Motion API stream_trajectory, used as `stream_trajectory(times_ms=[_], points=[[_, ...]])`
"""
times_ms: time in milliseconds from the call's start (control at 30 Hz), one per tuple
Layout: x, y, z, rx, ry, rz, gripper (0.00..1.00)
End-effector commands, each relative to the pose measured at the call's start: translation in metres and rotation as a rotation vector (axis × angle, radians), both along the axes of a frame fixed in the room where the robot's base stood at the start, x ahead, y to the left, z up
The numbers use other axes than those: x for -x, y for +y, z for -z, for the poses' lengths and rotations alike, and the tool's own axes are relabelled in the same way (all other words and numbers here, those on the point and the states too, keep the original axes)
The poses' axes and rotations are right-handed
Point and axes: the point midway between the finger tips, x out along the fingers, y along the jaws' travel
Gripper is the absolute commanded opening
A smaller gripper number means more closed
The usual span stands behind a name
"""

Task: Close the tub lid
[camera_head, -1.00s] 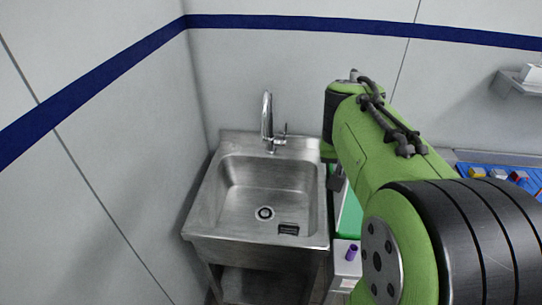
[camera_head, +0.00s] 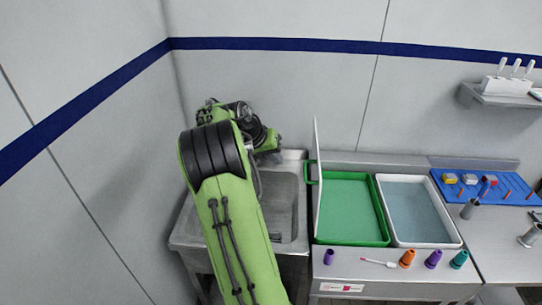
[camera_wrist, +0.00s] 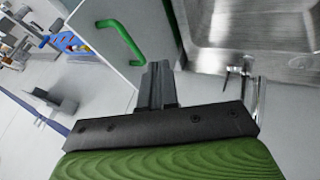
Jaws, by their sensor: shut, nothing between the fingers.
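The green tub (camera_head: 351,207) stands on the bench to the right of the sink. Its lid (camera_head: 317,185) stands open, nearly upright along the tub's left side, seen almost edge-on in the head view. A green handle (camera_head: 308,171) is on the lid's sink-facing side. In the wrist view the lid is a grey panel (camera_wrist: 92,22) with the green handle (camera_wrist: 124,42) at upper left. My gripper (camera_wrist: 158,68) is shut and empty, close to the lid and apart from the handle. I cannot tell whether it touches the panel. In the head view its fingers are not clearly seen.
The steel sink (camera_head: 284,222) is under my arm. A white tub (camera_head: 440,222) stands right of the green one. A blue mat (camera_head: 492,186) with small parts lies farther right. A shelf (camera_head: 500,96) hangs on the wall.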

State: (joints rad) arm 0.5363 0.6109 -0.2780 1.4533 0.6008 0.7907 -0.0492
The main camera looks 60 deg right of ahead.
Motion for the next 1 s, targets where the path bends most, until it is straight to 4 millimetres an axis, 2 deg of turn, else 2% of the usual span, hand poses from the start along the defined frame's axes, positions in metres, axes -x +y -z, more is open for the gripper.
stream_trajectory(times_ms=[33, 267, 333, 500, 1000], points=[[0.004, -0.006, 0.011, -0.003, 0.002, 0.002, 0.00], [0.015, -0.031, 0.051, -0.004, 0.001, 0.000, 0.00], [0.029, -0.037, 0.049, -0.002, -0.001, 0.004, 0.00], [0.045, -0.045, 0.052, -0.001, -0.002, 0.000, 0.00], [0.049, -0.047, 0.052, -0.005, -0.012, -0.001, 0.00]])
